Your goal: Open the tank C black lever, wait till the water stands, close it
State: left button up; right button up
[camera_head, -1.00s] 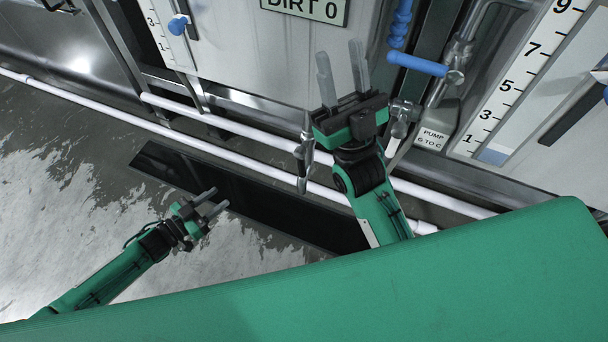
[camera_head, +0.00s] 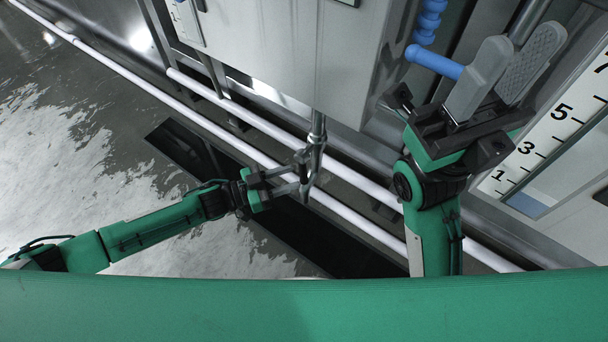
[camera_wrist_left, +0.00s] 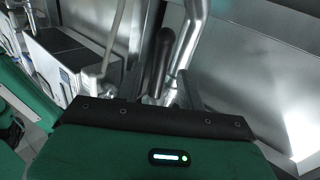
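A black lever (camera_wrist_left: 157,62) stands in front of a shiny metal pipe (camera_wrist_left: 187,45) in the left wrist view. My left gripper (camera_head: 302,173) is open at the foot of a vertical metal pipe (camera_head: 317,132) on the tank front. In the wrist view its two fingers lie either side of the lever, with gaps showing; contact cannot be told. In the head view the fingers and pipe largely hide the lever. My right gripper (camera_head: 508,70) is open and empty, raised in front of the tanks. No tank letter is readable.
A numbered level gauge (camera_head: 560,130) with a blue-grey patch at its bottom is at the right. A blue handle (camera_head: 433,62) is left of my right gripper. White pipes (camera_head: 245,150) run along the tank base, above a dark floor channel (camera_head: 205,160). The floor at left looks wet.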

aim_at(303, 173)
pick_arm(q)
jog(key=b+x, duration=0.1)
jog(key=x, duration=0.3)
jog(key=shift+w+d, duration=0.2)
jog(key=shift+d, duration=0.15)
grip_shut()
